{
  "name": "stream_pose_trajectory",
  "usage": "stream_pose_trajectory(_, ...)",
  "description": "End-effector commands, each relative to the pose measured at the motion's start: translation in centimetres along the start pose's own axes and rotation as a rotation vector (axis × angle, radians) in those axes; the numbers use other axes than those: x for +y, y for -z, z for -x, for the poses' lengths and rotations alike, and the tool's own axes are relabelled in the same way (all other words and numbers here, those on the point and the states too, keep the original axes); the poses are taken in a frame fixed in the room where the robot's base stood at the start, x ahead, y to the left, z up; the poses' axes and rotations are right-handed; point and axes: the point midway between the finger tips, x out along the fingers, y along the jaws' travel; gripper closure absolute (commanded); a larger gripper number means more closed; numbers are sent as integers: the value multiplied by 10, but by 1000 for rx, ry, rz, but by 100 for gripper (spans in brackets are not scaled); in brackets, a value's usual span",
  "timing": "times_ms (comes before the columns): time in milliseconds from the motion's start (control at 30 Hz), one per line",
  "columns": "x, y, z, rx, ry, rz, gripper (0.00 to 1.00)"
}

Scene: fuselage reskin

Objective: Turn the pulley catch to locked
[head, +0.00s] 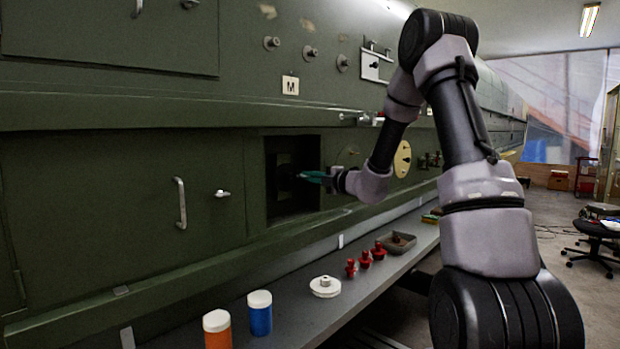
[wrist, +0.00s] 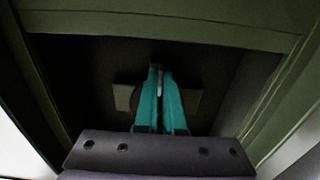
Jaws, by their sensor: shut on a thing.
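My gripper (head: 306,177) reaches into a square dark recess in the green fuselage side. In the wrist view, its teal fingers (wrist: 160,80) are close together on a thin pale piece (wrist: 159,78), which I take to be the pulley catch. Most of it is hidden between the fingers. Behind them, a dark rounded part, perhaps the pulley (wrist: 136,97), sits before a grey plate (wrist: 190,103) on the recess's back wall. The recess is too dark to tell the catch's setting.
The recess frame (wrist: 150,22) closely surrounds my gripper. Below, a grey ledge (head: 300,318) carries orange (head: 217,330) and blue (head: 260,315) white-capped bottles, a white round part (head: 325,287), several red parts (head: 365,259) and a tray (head: 396,243). A handle (head: 180,203) sticks out at left.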

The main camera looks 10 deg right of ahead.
Motion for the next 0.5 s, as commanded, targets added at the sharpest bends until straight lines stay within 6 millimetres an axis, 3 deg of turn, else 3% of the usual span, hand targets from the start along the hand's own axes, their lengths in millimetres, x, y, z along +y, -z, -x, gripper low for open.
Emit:
stream_pose_trajectory(333, -1, -1, 1, -3, 2, -4, 100)
stream_pose_trajectory(433, -1, -1, 1, -2, 2, -4, 64)
stream_pose_trajectory(500, -1, -1, 1, -2, 2, -3, 64)
